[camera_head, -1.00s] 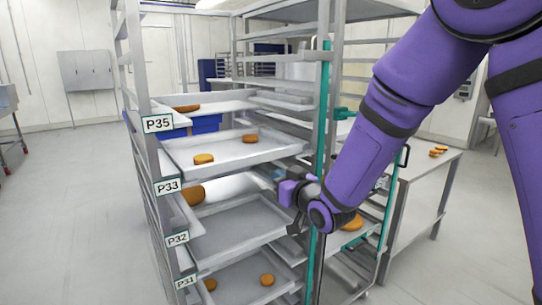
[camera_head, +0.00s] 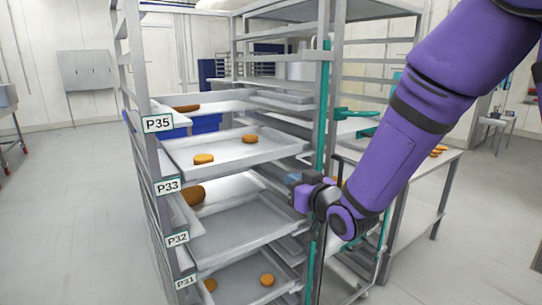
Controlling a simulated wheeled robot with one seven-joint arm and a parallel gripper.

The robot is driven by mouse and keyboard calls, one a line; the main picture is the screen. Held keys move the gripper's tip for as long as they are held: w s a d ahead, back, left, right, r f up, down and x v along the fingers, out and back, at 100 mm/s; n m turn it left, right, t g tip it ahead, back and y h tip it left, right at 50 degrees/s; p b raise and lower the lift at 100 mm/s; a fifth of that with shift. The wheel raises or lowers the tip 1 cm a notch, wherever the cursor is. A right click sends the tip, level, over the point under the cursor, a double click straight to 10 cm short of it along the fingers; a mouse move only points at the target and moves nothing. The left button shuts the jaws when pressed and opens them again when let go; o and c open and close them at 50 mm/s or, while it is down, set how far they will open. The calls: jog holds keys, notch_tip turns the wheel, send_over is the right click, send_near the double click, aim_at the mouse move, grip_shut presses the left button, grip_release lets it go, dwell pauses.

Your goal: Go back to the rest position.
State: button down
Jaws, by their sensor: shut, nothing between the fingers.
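My gripper (camera_head: 298,192) is at the right front of the metal tray rack (camera_head: 322,110), close to its right upright and level with the trays labelled P33 and P32. It is seen small and partly covered by my own purple wrist. It is shut with nothing in it. My purple arm comes down from the top right and covers part of the rack's right side and the table behind.
The P33 tray (camera_head: 232,150) holds two orange-brown rounds. The lowest tray (camera_head: 245,285) holds two rounds. A table (camera_head: 425,175) with several rounds stands at right. Floor at left (camera_head: 75,220) is clear.

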jog(key=s+d+r+m+g+h, duration=0.2)
jog(key=s+d+r+h, duration=0.25)
jog(key=d, duration=0.45)
jog(key=s+d+r+m+g+h, duration=0.25)
jog(key=s+d, duration=0.25)
jog(key=d, duration=0.3)
jog(key=s+d+r+m+g+h, duration=0.1)
jog(key=s+d, duration=0.3)
jog(key=s, duration=0.6)
jog(key=s+d+r+m+g+h, duration=0.1)
jog(key=s+d+g, duration=0.3)
jog(key=s, duration=0.6)
jog(key=shift+s+r+h, duration=0.15)
jog(key=shift+r+h, duration=0.05)
jog(key=shift+h, duration=0.1)
